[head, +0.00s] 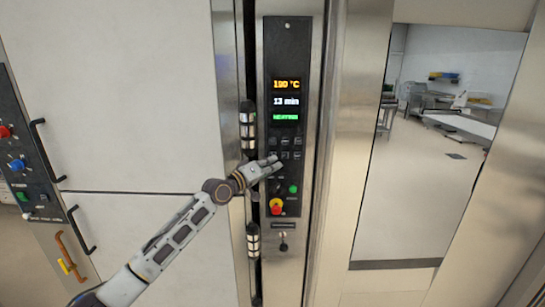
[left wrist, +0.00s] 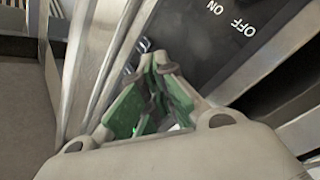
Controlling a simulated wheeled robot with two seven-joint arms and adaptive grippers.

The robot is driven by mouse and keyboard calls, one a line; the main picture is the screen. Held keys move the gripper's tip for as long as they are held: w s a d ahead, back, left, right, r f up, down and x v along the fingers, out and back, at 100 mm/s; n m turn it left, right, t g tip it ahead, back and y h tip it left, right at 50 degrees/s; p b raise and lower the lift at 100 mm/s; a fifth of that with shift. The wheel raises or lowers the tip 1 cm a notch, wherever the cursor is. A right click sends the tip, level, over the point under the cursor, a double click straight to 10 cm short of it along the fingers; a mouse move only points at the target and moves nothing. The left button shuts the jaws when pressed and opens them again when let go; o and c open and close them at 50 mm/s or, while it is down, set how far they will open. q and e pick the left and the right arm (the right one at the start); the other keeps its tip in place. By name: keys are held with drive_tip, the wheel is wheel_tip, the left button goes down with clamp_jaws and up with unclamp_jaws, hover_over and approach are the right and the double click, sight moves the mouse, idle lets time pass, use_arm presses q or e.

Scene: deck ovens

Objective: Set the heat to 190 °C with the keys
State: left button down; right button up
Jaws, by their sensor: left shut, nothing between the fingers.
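The dark control panel (head: 287,55) stands upright in the middle of the head view. Its orange display (head: 286,84) appears to read 190 °C, though the digits are small. Below the displays are two rows of small keys (head: 285,142). My left gripper (head: 279,164) is shut and empty, with its fingertips at the panel just below the lower key row, partly covering that area. I cannot tell whether it touches a key. In the left wrist view the closed green-padded fingers (left wrist: 158,62) are in front of the panel (left wrist: 215,45), which carries ON and OFF lettering.
A white display (head: 286,101) reads 13 min and a green one (head: 286,117) reads HEATING. Below my gripper sit a green button (head: 293,189) and a red-and-yellow stop button (head: 276,206). Pale oven doors (head: 120,100) are left; an opening to another room is right.

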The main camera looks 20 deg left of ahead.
use_arm(q)
drive_tip(key=s+p, duration=0.2)
drive_tip(key=s+d+p, duration=0.1)
drive_tip(key=s+p, duration=0.1)
drive_tip(key=shift+s+d, duration=0.2)
drive_tip(key=shift+s, duration=0.2)
idle(0.4)
